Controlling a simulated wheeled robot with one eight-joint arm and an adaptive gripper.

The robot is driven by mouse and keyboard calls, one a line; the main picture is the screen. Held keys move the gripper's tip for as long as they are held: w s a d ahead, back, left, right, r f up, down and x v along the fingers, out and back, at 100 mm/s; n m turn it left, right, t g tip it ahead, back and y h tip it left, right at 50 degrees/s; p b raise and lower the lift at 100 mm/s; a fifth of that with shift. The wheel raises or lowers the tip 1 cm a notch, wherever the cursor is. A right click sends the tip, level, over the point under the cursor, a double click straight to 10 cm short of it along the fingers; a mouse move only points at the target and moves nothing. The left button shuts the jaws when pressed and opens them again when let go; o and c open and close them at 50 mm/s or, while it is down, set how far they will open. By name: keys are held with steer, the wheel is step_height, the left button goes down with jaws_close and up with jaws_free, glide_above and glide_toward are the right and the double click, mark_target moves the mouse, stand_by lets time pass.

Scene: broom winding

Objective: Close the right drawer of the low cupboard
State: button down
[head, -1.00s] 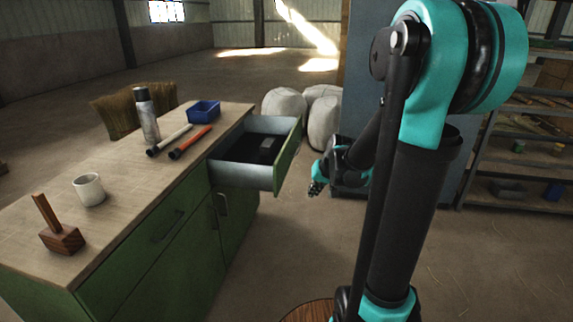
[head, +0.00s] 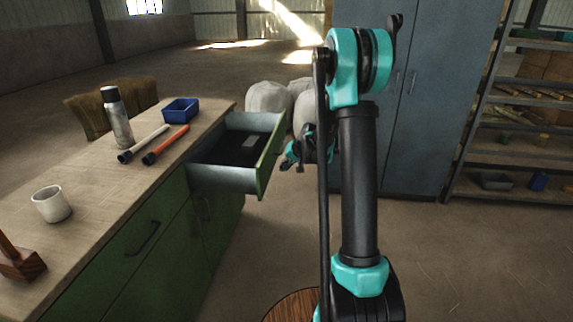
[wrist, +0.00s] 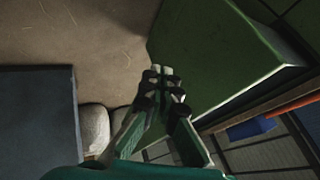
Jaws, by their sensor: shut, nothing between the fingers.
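The low cupboard (head: 165,250) is green with a wooden top. Its right drawer (head: 222,180) is pulled well out, with grey sides and a dark inside holding a small grey item. The green drawer front (head: 268,162) faces right, toward my arm. My gripper (head: 287,162) is just right of the drawer front, on its outer side. In the wrist view my gripper (wrist: 165,78) is shut and empty, its fingertips at the edge of the green front panel (wrist: 220,50). I cannot tell whether they touch it.
On the top are a cup (head: 52,204), a spray can (head: 117,118), a blue bin (head: 181,110), two handled tools and a wooden mallet (head: 20,262). White sacks (head: 268,98) stand behind the drawer. A grey cabinet (head: 415,100) is behind my arm. The floor right of the cupboard is clear.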

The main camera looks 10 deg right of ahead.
mark_target(266, 175)
steer(key=w+a+f, duration=0.2)
steer(key=a, duration=0.1)
steer(key=w+a+f, duration=0.1)
steer(key=a, duration=0.1)
steer(key=shift+w+a+f, duration=0.15)
steer(key=shift+w+f, duration=0.1)
steer(key=shift+f, duration=0.05)
steer(key=shift+a, duration=0.1)
steer(key=w+a, duration=0.3)
steer(key=a, duration=0.7)
steer(key=w+a, duration=0.3)
steer(key=a, duration=0.8)
steer(key=w+a, duration=0.4)
steer(key=a, duration=0.6)
steer(key=shift+w+a, duration=0.1)
steer(key=shift+a, duration=0.05)
